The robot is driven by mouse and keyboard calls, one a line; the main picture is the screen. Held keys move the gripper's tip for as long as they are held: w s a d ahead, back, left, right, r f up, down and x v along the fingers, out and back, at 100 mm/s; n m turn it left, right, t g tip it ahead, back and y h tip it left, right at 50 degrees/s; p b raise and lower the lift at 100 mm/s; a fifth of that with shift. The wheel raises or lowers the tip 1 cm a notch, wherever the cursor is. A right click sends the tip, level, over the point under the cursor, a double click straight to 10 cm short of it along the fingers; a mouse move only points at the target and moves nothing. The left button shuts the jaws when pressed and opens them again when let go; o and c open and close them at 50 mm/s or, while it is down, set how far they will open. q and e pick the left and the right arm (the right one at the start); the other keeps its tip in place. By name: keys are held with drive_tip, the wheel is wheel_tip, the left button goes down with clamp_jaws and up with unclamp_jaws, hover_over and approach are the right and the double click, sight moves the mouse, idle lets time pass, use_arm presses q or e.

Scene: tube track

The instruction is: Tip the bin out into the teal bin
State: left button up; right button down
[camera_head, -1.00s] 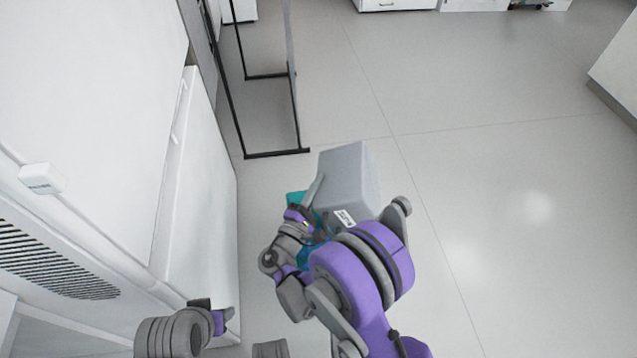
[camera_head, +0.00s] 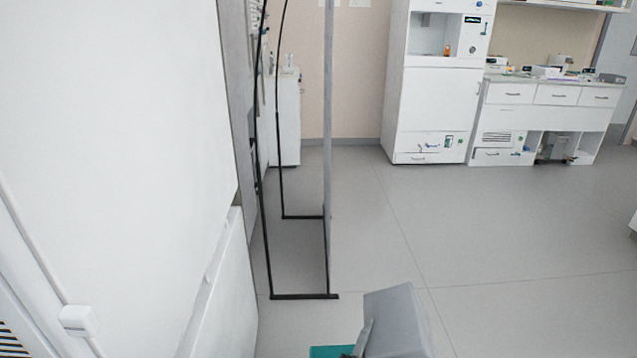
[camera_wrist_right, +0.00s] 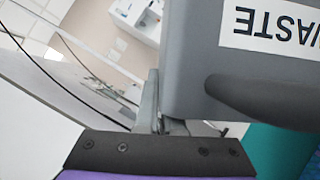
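The grey bin (camera_head: 397,325) is at the bottom edge of the head view, tilted, its lower part cut off. In the right wrist view the bin (camera_wrist_right: 195,55) fills the upper right, with its "WASTE" label upside down. My right gripper (camera_wrist_right: 180,112) is at the bin's side and appears shut on it; the exact contact is partly hidden. The teal bin (camera_head: 331,351) shows only as a strip beside and below the grey bin in the head view. It also shows in the right wrist view (camera_wrist_right: 278,148), below the grey bin. My left gripper is out of view.
A white cabinet (camera_head: 110,150) stands close on the left. A black-framed stand (camera_head: 303,296) is on the floor beyond the bins. White lab units (camera_head: 437,90) line the far wall. The floor (camera_head: 510,240) to the right is clear.

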drive_tip(key=d+y, duration=0.1)
drive_tip(key=d, duration=0.1)
drive_tip(key=s+d+r+n+y, duration=0.1)
drive_tip(key=d, duration=0.1)
drive_tip(key=d+r+t+y, duration=0.1)
drive_tip(key=d, duration=0.1)
drive_tip(key=shift+s+d+r+n, duration=0.1)
drive_tip(key=shift+s+d+n, duration=0.05)
drive_tip(key=shift+d+n, duration=0.25)
use_arm(q)
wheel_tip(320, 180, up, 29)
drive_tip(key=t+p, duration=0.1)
drive_tip(key=p, duration=2.5)
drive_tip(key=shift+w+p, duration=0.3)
use_arm(e)
wheel_tip(320, 180, up, 26)
drive_tip(key=r, duration=0.1)
hover_over(399, 330)
drive_tip(key=w, duration=0.1)
drive_tip(key=shift+w+a+f, duration=0.2)
drive_tip(key=shift+f, duration=0.05)
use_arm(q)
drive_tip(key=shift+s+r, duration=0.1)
use_arm(e)
drive_tip(key=shift+s, duration=0.1)
